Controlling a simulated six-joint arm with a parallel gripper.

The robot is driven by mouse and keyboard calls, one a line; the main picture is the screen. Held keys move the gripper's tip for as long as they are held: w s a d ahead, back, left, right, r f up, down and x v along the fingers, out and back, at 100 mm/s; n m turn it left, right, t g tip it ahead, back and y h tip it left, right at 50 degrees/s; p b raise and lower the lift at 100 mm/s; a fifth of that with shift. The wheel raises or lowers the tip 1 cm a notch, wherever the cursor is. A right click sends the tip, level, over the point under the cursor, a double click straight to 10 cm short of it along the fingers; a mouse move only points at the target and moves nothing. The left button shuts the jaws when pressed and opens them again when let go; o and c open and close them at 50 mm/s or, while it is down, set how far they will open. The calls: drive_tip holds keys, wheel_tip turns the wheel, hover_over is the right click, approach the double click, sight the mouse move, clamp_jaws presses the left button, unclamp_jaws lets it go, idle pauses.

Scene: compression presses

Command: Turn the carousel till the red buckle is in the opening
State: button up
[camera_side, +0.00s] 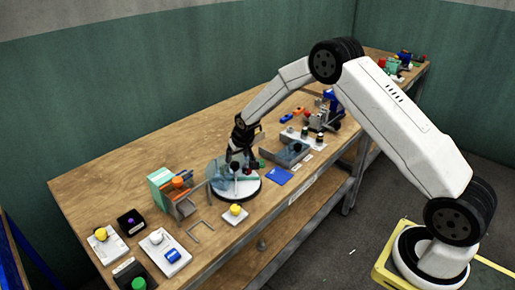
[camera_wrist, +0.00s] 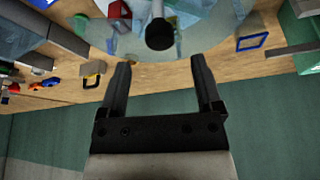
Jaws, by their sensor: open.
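The carousel (camera_side: 236,187) is a round turntable with a clear, bluish cover and a dark base near the table's front edge. Its pale disc (camera_wrist: 150,49) fills the top of the wrist view. A dark, round-ended post (camera_wrist: 159,35) stands on it. A red piece (camera_wrist: 119,12) shows at the top left of the disc; I cannot tell for sure that it is the red buckle. My gripper (camera_wrist: 161,62) is open and empty, its fingertips apart on either side below the post. In the side view my gripper (camera_side: 241,150) is just above the carousel. The opening cannot be made out.
A green and orange press (camera_side: 168,188) stands left of the carousel. A white plate with a yellow knob (camera_side: 235,213) is in front. A grey tray (camera_side: 286,152) and blue pad (camera_side: 278,175) lie to the right. Bare wood (camera_side: 140,150) lies behind.

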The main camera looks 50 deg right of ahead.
sight(235, 164)
drive_tip(key=shift+x, duration=2.35)
drive_tip(key=shift+f, duration=0.1)
clamp_jaws()
